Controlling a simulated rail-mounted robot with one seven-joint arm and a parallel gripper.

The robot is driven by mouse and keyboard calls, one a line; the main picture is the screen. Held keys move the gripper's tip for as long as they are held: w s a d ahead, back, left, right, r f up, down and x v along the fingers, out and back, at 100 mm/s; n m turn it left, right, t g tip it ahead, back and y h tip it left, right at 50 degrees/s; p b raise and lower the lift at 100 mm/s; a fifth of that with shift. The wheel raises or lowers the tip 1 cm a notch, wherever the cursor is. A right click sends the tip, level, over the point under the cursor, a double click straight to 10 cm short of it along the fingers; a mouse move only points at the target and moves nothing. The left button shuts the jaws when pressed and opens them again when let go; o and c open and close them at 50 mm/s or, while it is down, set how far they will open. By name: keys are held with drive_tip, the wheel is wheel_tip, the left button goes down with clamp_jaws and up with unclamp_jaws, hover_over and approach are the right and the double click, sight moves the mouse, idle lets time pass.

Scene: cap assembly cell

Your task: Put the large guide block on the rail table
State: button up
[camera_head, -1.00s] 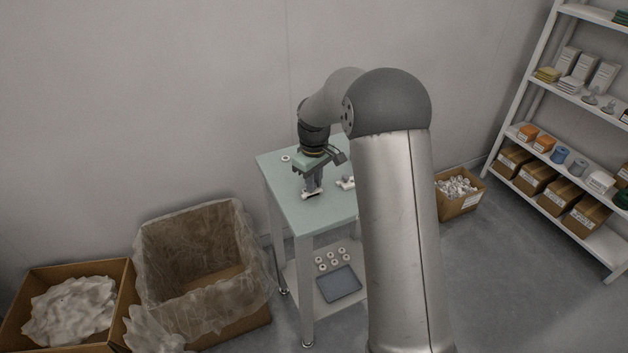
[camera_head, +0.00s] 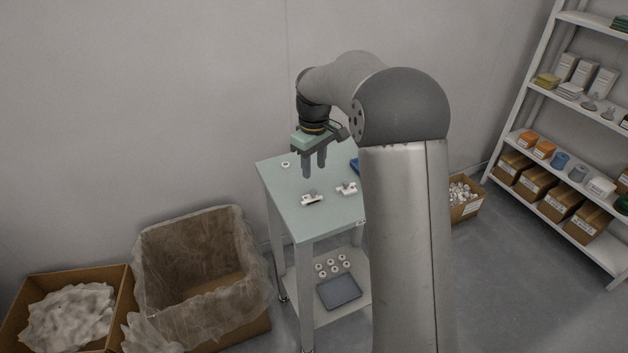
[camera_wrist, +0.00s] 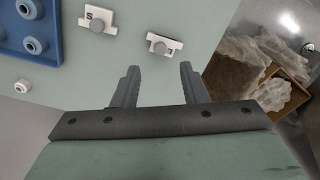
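Two white blocks with grey knobs lie apart on the pale green table top. One block (camera_head: 312,199) is nearer the table's front left; in the wrist view it (camera_wrist: 163,44) lies just beyond the fingertips, its mark too small to read surely. The other block (camera_head: 346,188) lies to its right; in the wrist view it (camera_wrist: 97,20) bears an "S". My gripper (camera_head: 314,171) is raised above the table (camera_head: 288,192), fingers pointing down. In the wrist view my gripper (camera_wrist: 160,68) is open, with nothing between its fingers.
A blue tray (camera_wrist: 12,42) with round pegs is on the table, partly hidden by my arm in the head view. A small white ring (camera_head: 285,164) lies near the left edge. A lined box (camera_head: 240,310) stands on the floor left of the table.

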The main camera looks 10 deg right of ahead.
drive_tip(key=s+a+r+m, duration=0.1)
drive_tip(key=s+r+m, duration=0.35)
drive_tip(key=s, duration=1.05)
drive_tip(key=s+f+m, duration=0.1)
drive_tip(key=s+f, duration=0.1)
drive_tip(key=s, duration=0.7)
drive_tip(key=s+f+m, duration=0.1)
drive_tip(key=s+f, duration=0.1)
drive_tip(key=s, duration=0.8)
drive_tip(key=shift+s+a+f, duration=0.2)
drive_tip(key=shift+s+f, duration=0.05)
drive_tip(key=shift+f, duration=0.15)
